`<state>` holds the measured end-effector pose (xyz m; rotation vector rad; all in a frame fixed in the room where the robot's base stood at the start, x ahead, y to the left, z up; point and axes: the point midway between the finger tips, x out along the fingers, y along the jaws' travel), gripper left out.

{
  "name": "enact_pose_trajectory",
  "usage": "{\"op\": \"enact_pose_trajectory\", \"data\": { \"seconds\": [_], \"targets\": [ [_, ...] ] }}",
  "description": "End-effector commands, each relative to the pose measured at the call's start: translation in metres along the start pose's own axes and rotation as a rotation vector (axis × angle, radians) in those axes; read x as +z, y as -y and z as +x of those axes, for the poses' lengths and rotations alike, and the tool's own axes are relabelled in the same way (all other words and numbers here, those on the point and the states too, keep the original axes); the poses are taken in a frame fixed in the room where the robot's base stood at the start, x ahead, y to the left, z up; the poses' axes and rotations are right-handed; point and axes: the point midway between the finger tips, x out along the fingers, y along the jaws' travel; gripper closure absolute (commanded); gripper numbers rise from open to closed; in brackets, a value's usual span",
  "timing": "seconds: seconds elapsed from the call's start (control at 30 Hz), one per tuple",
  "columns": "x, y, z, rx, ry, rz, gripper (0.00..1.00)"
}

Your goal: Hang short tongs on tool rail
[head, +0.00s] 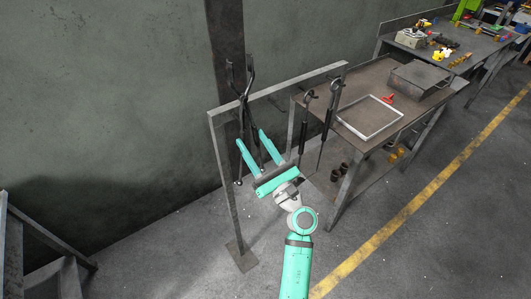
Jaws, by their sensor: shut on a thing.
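The dark short tongs (245,95) stand upright at the left part of the tool rail (283,87), with their jaws above the bar and their handles running down below it. My gripper (250,136) is shut on the tongs below the bar, its teal fingers reaching up from below on either side of the handles. The tongs overlap the bar in the head view; I cannot tell whether they touch it or rest on it. The fingers and palm hide part of the handles.
Two other dark long-handled tools (304,125) (329,120) hang farther right on the rail. A metal table (375,78) with a frame (369,118) and a box (420,77) stands behind them. A rail post (226,185) is at the left. The floor at right is clear.

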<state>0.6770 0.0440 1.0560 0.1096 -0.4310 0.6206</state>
Motion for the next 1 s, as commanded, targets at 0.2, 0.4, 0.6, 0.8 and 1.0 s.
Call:
{"op": "enact_pose_trajectory", "data": {
  "seconds": [0.2, 0.4, 0.6, 0.8, 1.0],
  "targets": [
    [-0.028, -0.001, 0.010, 0.000, -0.001, 0.003, 0.62],
    [-0.046, -0.001, 0.002, 0.000, 0.000, 0.000, 0.62],
    [-0.050, -0.002, 0.000, 0.001, 0.002, -0.002, 0.62],
    [-0.050, -0.002, 0.000, 0.001, 0.002, -0.002, 0.62],
    [-0.050, -0.002, 0.000, 0.001, 0.002, -0.002, 0.50]
  ]
}}
